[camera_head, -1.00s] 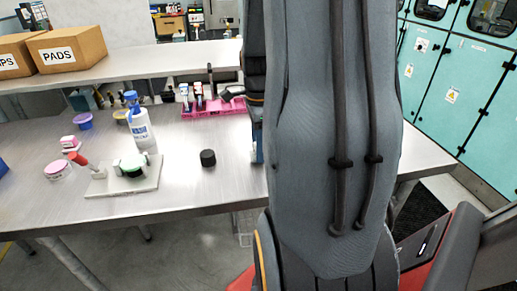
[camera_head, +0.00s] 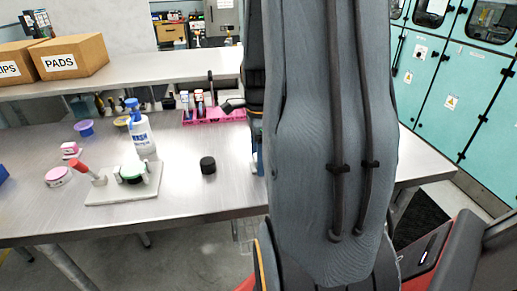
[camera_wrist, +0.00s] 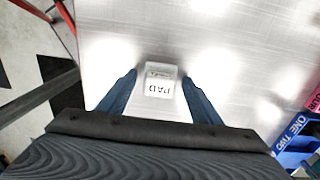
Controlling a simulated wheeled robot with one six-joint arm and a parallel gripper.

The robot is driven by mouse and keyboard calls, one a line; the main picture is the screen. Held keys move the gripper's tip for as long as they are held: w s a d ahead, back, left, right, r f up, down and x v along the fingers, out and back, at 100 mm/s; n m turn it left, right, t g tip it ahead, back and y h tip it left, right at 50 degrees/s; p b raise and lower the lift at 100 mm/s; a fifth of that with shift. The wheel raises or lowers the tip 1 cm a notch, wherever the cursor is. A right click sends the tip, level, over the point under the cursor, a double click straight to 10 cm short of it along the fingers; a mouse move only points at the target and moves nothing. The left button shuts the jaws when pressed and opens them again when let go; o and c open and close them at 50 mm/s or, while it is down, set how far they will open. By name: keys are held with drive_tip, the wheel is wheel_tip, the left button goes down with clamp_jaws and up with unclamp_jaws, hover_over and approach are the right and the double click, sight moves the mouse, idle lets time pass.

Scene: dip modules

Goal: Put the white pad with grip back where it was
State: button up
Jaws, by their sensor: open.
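The white pad (camera_wrist: 160,90), a small block with dark lettering that reads "PAD", lies on the steel table top in the wrist view. My gripper (camera_wrist: 160,76) is open, with one blue finger on each side of the pad and a visible gap to it. I cannot tell how high the fingertips are above the table. The pad's grip is not clear from this angle. In the head view my arm hides the gripper and the white pad.
In the wrist view a blue bin (camera_wrist: 296,140) stands at the right and the table edge runs along the left. In the head view a white board (camera_head: 122,190) with a clamp, a spray bottle (camera_head: 141,135), a black puck (camera_head: 208,165) and a pink rack (camera_head: 212,116) stand on the table.

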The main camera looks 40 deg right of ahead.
wheel_tip(320, 180, up, 12)
drive_tip(key=b, duration=0.2)
drive_tip(key=shift+d, duration=0.1)
idle(0.7)
